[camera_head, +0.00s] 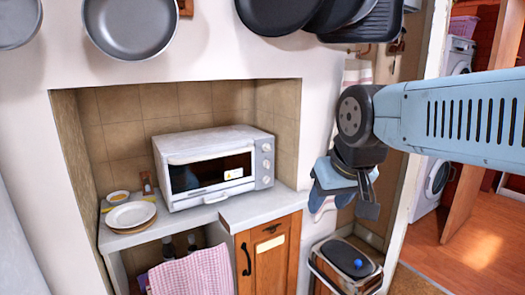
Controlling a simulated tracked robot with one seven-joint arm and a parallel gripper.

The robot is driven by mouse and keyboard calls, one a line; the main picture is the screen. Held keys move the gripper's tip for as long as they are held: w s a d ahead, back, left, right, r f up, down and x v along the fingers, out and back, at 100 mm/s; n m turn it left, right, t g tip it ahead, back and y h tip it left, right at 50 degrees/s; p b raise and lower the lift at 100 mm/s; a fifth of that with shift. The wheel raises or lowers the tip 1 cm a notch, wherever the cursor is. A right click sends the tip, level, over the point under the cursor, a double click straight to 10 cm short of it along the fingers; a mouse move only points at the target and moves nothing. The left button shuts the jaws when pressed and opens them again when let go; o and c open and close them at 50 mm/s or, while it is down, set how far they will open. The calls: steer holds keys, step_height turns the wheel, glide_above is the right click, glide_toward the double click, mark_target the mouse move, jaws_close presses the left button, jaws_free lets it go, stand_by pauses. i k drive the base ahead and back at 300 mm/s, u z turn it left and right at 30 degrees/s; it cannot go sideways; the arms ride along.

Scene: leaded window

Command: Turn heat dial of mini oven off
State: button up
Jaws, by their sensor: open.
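The white mini oven (212,167) sits on a counter inside a tiled alcove, with its glass door closed. Three round dials (266,163) are stacked vertically on the right side of its front panel. Their markings and pointer positions are too small to read, and I cannot tell which one is the heat dial. My gripper (355,190) hangs at the end of my arm, to the right of the oven and apart from it. It is open, and I see nothing held in it; its fingertips partly blend with the cloth-like items behind.
Plates (131,215) stand on the counter left of the oven. A pink towel (193,272) hangs below, beside a wooden cabinet door (268,256). Pans (132,28) hang above the alcove. A bin (346,265) stands on the floor at right. The space before the dials looks clear.

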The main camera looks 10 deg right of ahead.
mark_target(266, 147)
steer(key=z, duration=1.65)
steer(key=i, duration=0.1)
steer(key=u, duration=3.1)
steer(key=k, duration=1.3)
steer(key=z, duration=1.4)
steer(key=i, duration=1)
